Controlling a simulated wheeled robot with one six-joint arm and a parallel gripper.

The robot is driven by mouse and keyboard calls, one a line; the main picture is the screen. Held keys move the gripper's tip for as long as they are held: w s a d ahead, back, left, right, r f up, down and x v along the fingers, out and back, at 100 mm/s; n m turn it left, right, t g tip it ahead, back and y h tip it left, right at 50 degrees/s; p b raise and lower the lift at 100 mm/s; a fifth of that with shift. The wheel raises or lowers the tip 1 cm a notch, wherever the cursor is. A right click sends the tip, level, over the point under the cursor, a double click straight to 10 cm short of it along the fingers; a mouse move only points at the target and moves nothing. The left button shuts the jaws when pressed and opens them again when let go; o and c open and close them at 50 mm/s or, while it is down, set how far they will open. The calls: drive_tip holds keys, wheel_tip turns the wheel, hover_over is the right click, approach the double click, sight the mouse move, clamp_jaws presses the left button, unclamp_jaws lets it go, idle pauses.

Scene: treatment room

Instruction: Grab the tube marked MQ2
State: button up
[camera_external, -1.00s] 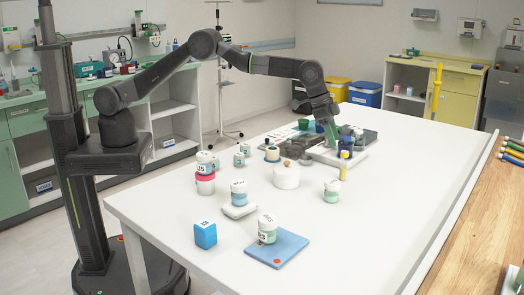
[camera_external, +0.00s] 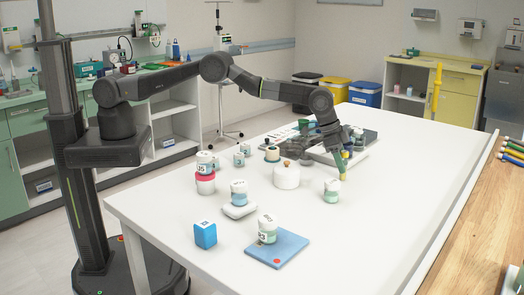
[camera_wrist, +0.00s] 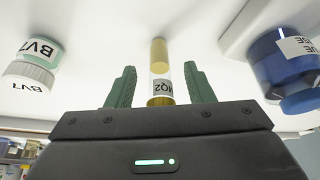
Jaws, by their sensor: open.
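The tube marked MQ2 (camera_wrist: 160,54) shows in the wrist view as a slim clear tube with a yellowish part, a white label reading upside down, and a gold-yellow cap. My gripper (camera_wrist: 160,82) is open, with one green finger on each side of the tube and a visible gap to both. The gripper is not shut on it. In the external view the yellow tube (camera_external: 342,173) stands on the white table, just under my green fingers (camera_external: 343,160). Its upper part is hidden by the gripper there.
The BV7 jar (camera_wrist: 30,68) stands left of the tube in the wrist view; a blue jar (camera_wrist: 272,62) is at the right. On the table (camera_external: 400,160), a white round pot (camera_external: 287,178) is nearby. The table's right side is clear.

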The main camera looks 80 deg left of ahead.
clamp_jaws()
idle(0.4)
